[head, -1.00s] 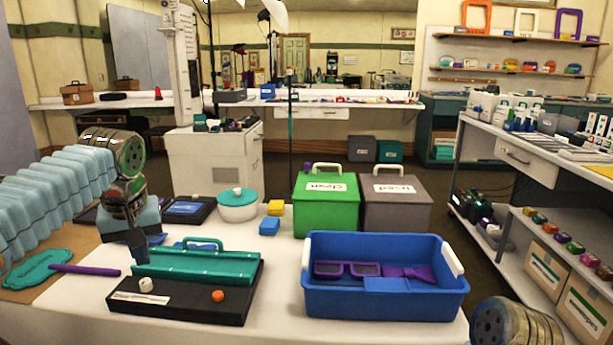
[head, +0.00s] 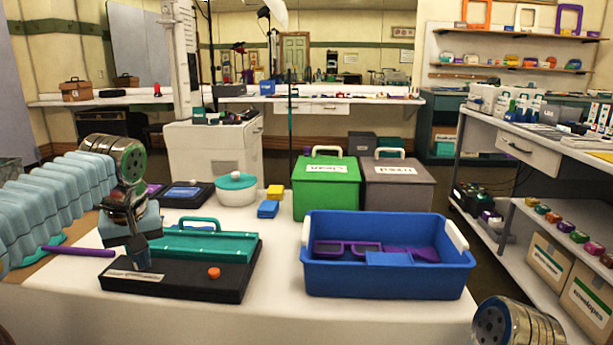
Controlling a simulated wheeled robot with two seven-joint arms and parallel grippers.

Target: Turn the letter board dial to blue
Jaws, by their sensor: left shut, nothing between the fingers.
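The letter board (head: 190,285) is a black base on the white table, with a teal ridged panel and handle (head: 205,240) along its back. An orange knob (head: 214,272) sits on its right part, and a white label strip lies at its front left. My left gripper (head: 143,266) points down over the board's left part, shut and empty. The white dial there is hidden behind the gripper's fingers; I cannot tell whether they touch it or which colour it points to. Only a round joint of my right arm shows at the bottom right; its gripper is out of view.
A blue tray (head: 390,283) with purple glasses stands right of the board. Behind are a green box (head: 325,188), a grey box (head: 398,190), a teal lidded pot (head: 236,190) and yellow and blue blocks. A purple stick (head: 78,251) lies left.

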